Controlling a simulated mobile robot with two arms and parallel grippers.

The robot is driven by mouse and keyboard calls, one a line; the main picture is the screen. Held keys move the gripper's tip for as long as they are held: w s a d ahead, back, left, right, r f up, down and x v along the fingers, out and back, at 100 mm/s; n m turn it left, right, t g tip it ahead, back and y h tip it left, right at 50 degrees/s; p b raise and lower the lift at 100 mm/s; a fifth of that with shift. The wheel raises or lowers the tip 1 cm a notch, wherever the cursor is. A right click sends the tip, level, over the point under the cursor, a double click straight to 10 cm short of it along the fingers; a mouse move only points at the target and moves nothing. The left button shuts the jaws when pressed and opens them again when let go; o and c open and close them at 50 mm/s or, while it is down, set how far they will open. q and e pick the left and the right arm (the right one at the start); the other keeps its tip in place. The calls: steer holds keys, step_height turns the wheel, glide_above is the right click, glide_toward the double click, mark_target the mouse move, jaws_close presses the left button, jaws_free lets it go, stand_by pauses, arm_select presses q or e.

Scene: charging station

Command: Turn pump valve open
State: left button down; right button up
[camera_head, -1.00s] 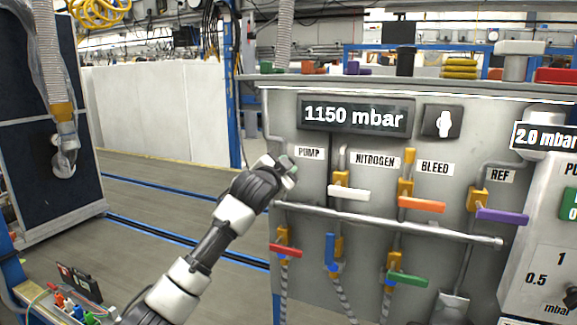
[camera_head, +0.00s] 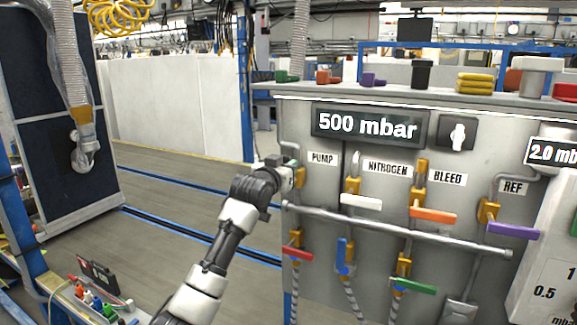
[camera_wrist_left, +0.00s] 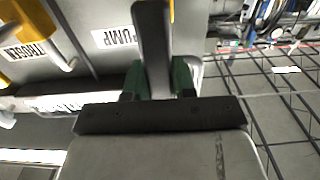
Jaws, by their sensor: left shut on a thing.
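The pump valve sits beside the PUMP label (camera_head: 323,158) at the left edge of the grey panel; its yellow body (camera_head: 300,178) shows just past my fingers. My left gripper (camera_head: 293,172) is at this valve in the head view and hides most of it. In the left wrist view, the gripper's green fingers (camera_wrist_left: 160,82) are shut around a dark grey bar (camera_wrist_left: 153,40), which appears to be the pump valve's handle. The handle's exact angle is hard to tell. The panel display (camera_head: 367,124) reads 500 mbar. My right gripper is not in view.
The white nitrogen handle (camera_head: 361,202), orange bleed handle (camera_head: 433,215) and purple REF handle (camera_head: 513,231) lie to the right. A horizontal grey rail (camera_head: 400,230) crosses the panel below my gripper. Open floor (camera_head: 170,190) lies left of the panel.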

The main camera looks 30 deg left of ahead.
arm_select(q)
steer(key=shift+f, duration=0.1)
stand_by(0.4)
steer(key=c, duration=0.9)
jaws_free()
steer(key=shift+a, duration=0.1)
steer(key=shift+s, duration=0.15)
steer(key=s+b, duration=0.1)
steer(key=s, duration=0.2)
steer(key=s+b, duration=0.1)
steer(key=s, duration=0.3)
steer(key=s+b, duration=0.1)
steer(key=s, duration=0.2)
steer(key=shift+s+d, duration=0.25)
steer(key=shift+d, duration=0.1)
